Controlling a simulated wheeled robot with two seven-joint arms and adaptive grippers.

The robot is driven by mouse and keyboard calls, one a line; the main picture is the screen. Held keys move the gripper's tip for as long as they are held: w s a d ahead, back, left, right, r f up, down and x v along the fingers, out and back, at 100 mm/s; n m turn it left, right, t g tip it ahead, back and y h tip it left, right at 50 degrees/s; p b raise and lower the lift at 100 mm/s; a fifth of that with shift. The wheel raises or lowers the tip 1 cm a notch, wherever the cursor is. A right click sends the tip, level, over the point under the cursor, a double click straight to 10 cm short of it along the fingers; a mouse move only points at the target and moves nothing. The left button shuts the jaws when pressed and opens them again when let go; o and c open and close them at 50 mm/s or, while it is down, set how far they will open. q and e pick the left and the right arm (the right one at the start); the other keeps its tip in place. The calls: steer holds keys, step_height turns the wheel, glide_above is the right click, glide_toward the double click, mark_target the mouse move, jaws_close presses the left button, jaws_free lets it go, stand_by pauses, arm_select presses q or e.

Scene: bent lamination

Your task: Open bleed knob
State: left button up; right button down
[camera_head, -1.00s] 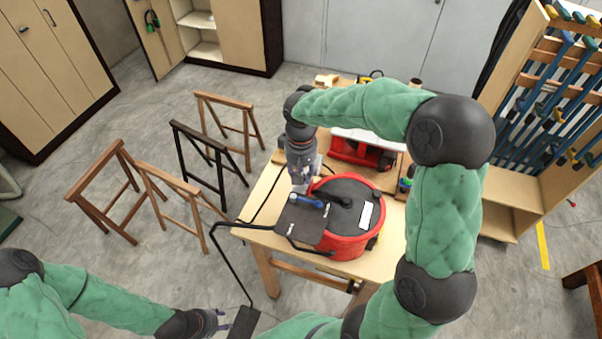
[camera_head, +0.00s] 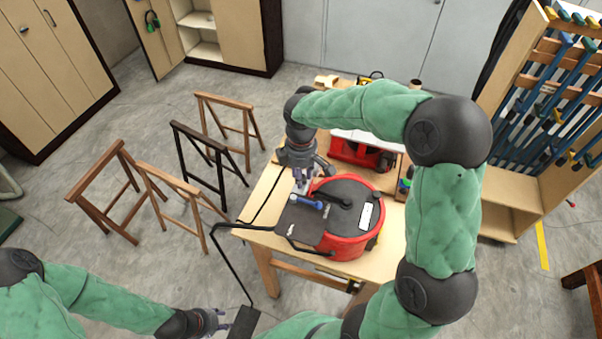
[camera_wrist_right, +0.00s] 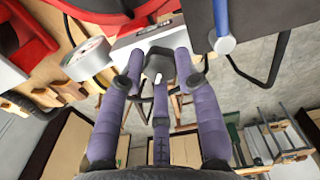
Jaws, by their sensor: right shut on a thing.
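The red round machine (camera_head: 350,240) with a black lid stands on the wooden bench. A dark plate (camera_head: 300,222) with a blue handle (camera_head: 306,201) is at its left side; the blue handle also shows in the right wrist view (camera_wrist_right: 224,44). My right gripper (camera_head: 301,184) is at the machine's back left, just behind the blue handle. In the wrist view its purple fingers (camera_wrist_right: 160,62) close around a small dark part with a pale spot, seemingly the bleed knob (camera_wrist_right: 158,52); the fingers partly hide it. My left gripper (camera_head: 214,319) is low at the left, far from the machine.
The bench (camera_head: 265,208) has bare room left of the machine. A red tool (camera_head: 360,154) stands behind it. A bent black bar (camera_head: 228,262) runs at the front left. Wooden trestles (camera_head: 105,190) stand left, and a clamp rack (camera_head: 545,110) stands right.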

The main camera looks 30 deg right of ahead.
steer(key=n+p, duration=0.1)
steer(key=n, duration=0.5)
steer(key=shift+n, duration=0.3)
stand_by(0.4)
steer(key=c, duration=0.9)
jaws_free()
step_height(320, 180, up, 12)
